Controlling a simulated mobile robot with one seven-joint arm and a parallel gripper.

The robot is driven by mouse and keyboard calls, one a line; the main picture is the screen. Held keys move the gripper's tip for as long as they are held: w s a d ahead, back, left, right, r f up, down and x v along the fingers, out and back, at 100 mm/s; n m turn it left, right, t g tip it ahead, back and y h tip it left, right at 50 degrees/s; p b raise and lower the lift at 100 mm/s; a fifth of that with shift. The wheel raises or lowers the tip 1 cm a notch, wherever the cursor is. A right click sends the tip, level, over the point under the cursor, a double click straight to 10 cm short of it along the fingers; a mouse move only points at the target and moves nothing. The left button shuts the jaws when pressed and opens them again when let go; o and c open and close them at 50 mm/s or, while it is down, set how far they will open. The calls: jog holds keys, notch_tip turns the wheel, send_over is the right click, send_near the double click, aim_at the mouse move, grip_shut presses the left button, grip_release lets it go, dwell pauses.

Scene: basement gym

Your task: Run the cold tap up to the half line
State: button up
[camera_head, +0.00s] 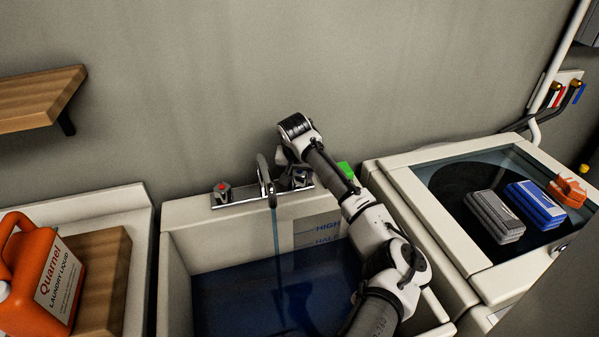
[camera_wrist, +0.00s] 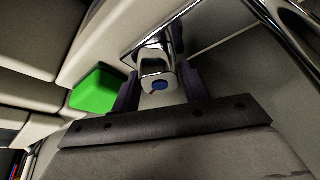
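The utility sink (camera_head: 177,285) holds dark blue water (camera_head: 235,295). A thin stream falls from the curved chrome spout (camera_head: 264,178). The HALF mark (camera_head: 327,240) on the back wall lies close to the water's edge; my arm hides part of this label and of the water. The cold tap (camera_wrist: 160,84) has a blue cap and sits between my gripper's (camera_wrist: 158,92) dark fingers in the wrist view. The fingers appear closed against its sides. In the head view my gripper (camera_head: 295,172) is at the right end of the tap fitting. The red-marked hot tap (camera_head: 222,190) stands at the left end.
A green block (camera_head: 346,170) sits right of the taps, and also beside my gripper in the wrist view (camera_wrist: 97,90). An orange detergent jug (camera_head: 35,270) stands left. A wooden shelf (camera_head: 40,98) juts from the wall.

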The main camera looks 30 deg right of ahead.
jog(key=c, duration=0.4)
jog(key=shift+o, duration=0.2)
jog(key=shift+a+f+n, duration=0.1)
jog(key=shift+n, duration=0.4)
jog(key=shift+n+y, duration=0.3)
jog(key=n, duration=0.2)
jog(key=n+t+y, duration=0.1)
jog(key=n, duration=0.1)
jog(key=shift+n+y, duration=0.3)
jog(key=n+y, duration=0.1)
jog(key=n, duration=0.3)
jog(key=shift+y, duration=0.4)
jog(key=shift+n+y, duration=0.5)
jog(key=shift+n, duration=1.4)
jog(key=shift+g, duration=0.3)
